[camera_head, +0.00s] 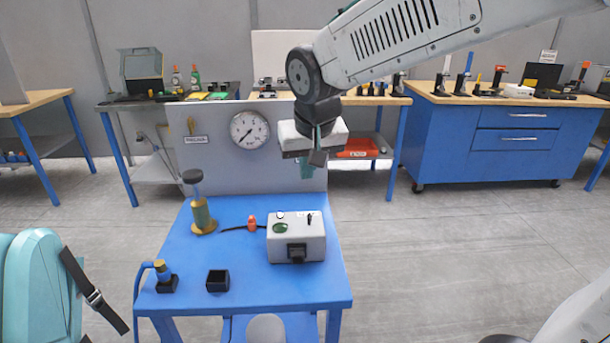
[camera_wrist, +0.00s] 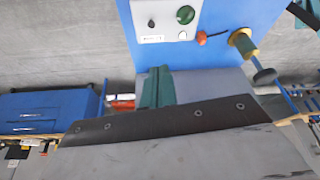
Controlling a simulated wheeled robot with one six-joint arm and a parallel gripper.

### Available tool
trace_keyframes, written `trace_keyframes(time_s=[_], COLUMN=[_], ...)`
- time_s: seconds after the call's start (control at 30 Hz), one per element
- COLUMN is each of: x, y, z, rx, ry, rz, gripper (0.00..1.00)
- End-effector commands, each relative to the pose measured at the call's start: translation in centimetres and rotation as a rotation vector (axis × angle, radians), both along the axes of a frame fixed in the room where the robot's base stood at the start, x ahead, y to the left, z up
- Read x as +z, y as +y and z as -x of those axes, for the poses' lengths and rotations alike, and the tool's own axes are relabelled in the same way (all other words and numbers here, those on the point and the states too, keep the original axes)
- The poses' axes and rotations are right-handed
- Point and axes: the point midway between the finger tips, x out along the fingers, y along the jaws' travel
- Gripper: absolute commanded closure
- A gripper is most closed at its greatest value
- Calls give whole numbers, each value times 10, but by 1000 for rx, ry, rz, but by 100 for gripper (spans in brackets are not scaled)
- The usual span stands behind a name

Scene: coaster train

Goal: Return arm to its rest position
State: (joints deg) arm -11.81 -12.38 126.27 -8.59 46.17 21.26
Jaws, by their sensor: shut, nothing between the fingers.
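My gripper (camera_head: 318,157) hangs from my raised arm in the head view, in front of the upright grey panel (camera_head: 262,175) and above the back right of the blue table (camera_head: 285,290). Its fingers are together and hold nothing. In the wrist view the closed teal fingers of my gripper (camera_wrist: 157,88) show near the middle. The grey and white box (camera_head: 297,240) with a green button stands on the table below my gripper, apart from it. It also shows at the top of the wrist view (camera_wrist: 165,22).
A brass pump-like part (camera_head: 203,215), a small black open box (camera_head: 217,281) and a red plug (camera_head: 252,223) are on the table. A gauge (camera_head: 249,130) is on the panel. A teal backpack (camera_head: 35,290) is at lower left. Right floor is clear before a blue workbench (camera_head: 490,145).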

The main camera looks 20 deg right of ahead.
Motion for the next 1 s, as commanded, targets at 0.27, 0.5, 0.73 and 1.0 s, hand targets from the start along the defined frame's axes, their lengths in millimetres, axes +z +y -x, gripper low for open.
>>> trace_keyframes(time_s=[0.27,0.5,0.73,1.0], x=[6,6,-4,-21], y=[1,1,-1,-35], z=[5,5,18,133], rx=[-1,0,48,139], ry=[0,0,63,268], rz=[0,0,26,41], gripper=[100,100,100,100])
